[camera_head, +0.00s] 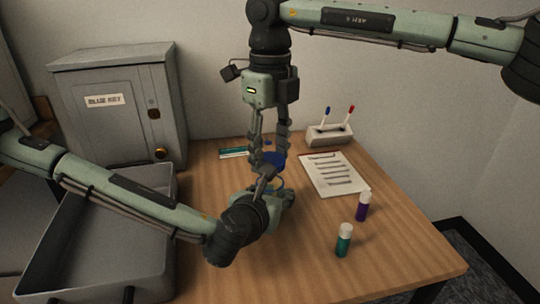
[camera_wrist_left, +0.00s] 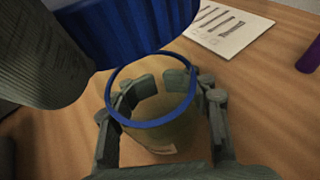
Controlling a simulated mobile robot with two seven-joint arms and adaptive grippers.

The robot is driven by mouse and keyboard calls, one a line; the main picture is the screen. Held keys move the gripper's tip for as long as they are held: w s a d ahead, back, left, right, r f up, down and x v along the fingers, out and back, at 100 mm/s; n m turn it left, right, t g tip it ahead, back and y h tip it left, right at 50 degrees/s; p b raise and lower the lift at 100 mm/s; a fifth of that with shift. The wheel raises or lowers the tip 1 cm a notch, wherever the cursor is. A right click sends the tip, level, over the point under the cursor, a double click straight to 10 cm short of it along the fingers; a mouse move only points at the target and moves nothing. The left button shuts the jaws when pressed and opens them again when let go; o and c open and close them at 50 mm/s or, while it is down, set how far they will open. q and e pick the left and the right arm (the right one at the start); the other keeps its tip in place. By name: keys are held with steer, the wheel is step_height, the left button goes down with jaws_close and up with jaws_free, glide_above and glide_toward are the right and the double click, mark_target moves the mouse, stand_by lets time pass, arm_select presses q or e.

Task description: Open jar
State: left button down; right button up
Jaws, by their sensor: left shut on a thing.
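A clear jar with a blue rim (camera_wrist_left: 150,122) stands upright between the fingers of my left gripper (camera_wrist_left: 163,85), which is shut around it. In the head view my left gripper (camera_head: 277,192) is low over the table and hides most of the jar. A ridged blue lid (camera_wrist_left: 130,28) is above and beside the jar's rim, apart from it, so the jar's mouth shows open. In the head view the blue lid (camera_head: 272,161) is between the fingers of my right gripper (camera_head: 271,150), which points down from above and appears shut on it.
A grey tray (camera_head: 60,262) is at the left, before a grey cabinet (camera_head: 112,112). A purple vial (camera_head: 362,208) and a green vial (camera_head: 343,243) stand at the right. A paper sheet (camera_head: 333,174) and a pen holder (camera_head: 328,135) are behind. The table's front (camera_head: 270,265) is clear.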

steer(key=shift+r, duration=1.5)
arm_select(q)
steer(key=c, duration=0.6)
jaws_free()
